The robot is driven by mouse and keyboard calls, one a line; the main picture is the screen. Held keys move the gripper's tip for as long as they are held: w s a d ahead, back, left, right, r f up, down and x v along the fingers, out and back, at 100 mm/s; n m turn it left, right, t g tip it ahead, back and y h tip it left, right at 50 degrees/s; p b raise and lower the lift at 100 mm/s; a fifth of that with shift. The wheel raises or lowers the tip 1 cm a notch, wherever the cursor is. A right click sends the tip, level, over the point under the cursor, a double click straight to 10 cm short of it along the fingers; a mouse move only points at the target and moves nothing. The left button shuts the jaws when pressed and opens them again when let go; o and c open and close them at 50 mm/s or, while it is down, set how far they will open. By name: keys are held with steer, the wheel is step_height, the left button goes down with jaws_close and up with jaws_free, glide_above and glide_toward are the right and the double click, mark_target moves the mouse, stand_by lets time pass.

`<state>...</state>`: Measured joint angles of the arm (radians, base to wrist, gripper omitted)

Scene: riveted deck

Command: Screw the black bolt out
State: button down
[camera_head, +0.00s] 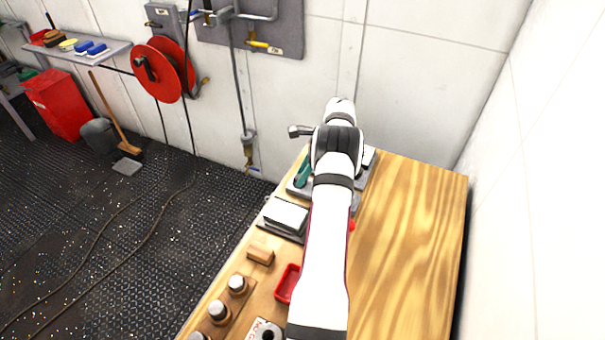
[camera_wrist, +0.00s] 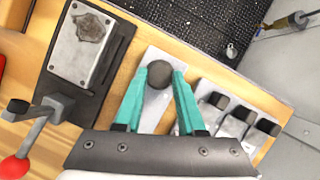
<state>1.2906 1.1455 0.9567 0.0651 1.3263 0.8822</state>
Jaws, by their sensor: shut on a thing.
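The black bolt (camera_wrist: 158,74) shows in the wrist view as a round dark head over a pale plate (camera_wrist: 151,55). My gripper (camera_wrist: 160,79) has two teal fingers, one on each side of the bolt head, and is shut on it. The bolt's shank and any thread are hidden beneath the head, so I cannot tell how far it stands out. In the head view my arm covers the bolt; a teal part (camera_head: 302,173), seemingly a finger, shows beside the wrist above the far end of the bench.
In the wrist view, several black-topped pieces (camera_wrist: 242,114) stand close right of the fingers. A grey block on a dark base (camera_wrist: 75,70) and a red-knobbed crank (camera_wrist: 14,167) lie left. The head view shows a red tray (camera_head: 286,284) and wooden block (camera_head: 260,254); the bench's right side (camera_head: 415,240) is clear.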

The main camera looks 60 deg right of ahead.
steer(key=shift+d+f+n+g+y, duration=0.1)
steer(key=shift+n+g+y, duration=0.2)
steer(key=shift+n, duration=0.7)
steer(key=shift+d+f+n+g+y, duration=0.1)
steer(key=shift+n+g+y, duration=0.15)
steer(key=shift+n, duration=0.75)
steer(key=c, duration=0.5)
jaws_free()
steer(key=shift+r, duration=0.1)
steer(key=shift+r, duration=0.1)
